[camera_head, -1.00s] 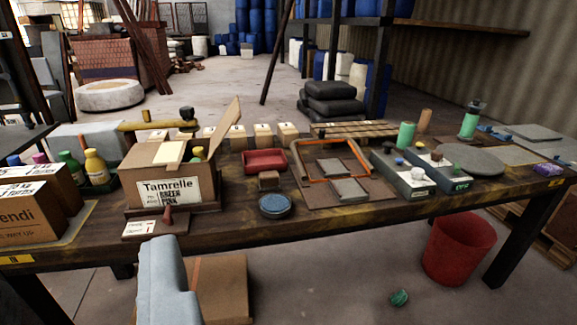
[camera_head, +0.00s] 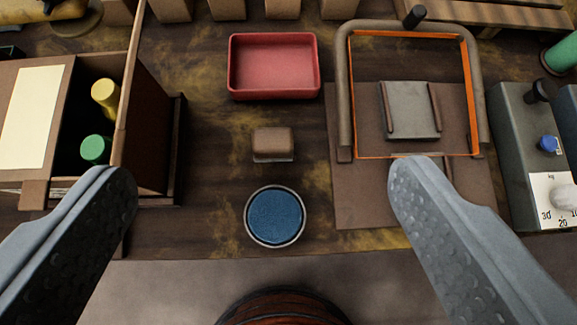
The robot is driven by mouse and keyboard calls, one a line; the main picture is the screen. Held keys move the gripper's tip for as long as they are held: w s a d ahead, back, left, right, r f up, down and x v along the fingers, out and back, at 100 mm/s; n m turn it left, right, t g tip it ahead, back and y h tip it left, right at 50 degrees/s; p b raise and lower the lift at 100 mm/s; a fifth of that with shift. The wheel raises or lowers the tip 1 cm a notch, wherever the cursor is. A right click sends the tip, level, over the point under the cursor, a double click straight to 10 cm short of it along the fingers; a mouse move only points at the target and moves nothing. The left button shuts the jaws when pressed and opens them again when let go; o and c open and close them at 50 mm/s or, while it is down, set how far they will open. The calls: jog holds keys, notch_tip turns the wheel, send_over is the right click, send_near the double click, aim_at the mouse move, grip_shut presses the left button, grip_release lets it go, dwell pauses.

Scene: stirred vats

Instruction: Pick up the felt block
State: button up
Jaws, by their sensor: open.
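A small brown block with rounded edges and a paler lower edge (camera_head: 273,143), which looks like the felt block, lies on the dark wooden table. It sits between a red tray above it and a round blue pad below it, touching neither. My gripper (camera_head: 262,178) is open and empty, its two grey fingers wide apart at the left and right. The block shows between the fingers, a little beyond the line of their tips, and neither finger touches it. Nothing hides the block.
The red tray (camera_head: 274,88) is empty. The blue pad (camera_head: 275,217) sits in a round rim. An open box (camera_head: 148,120) with bottles stands left. At right are a framed tool (camera_head: 343,95) around a grey slab (camera_head: 410,110), and a grey scale (camera_head: 515,140). Bare wood surrounds the block.

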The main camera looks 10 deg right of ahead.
aim_at(273, 139)
jog(key=w+f+g, duration=1)
jog(key=w+f, duration=0.1)
jog(key=w, duration=0.2)
notch_tip(273, 139, down, 18)
jog(key=shift+s+r, duration=0.15)
jog(key=shift+r, duration=0.1)
dwell(0.3)
jog(key=shift+c, duration=0.2)
jog(key=c, duration=1.1)
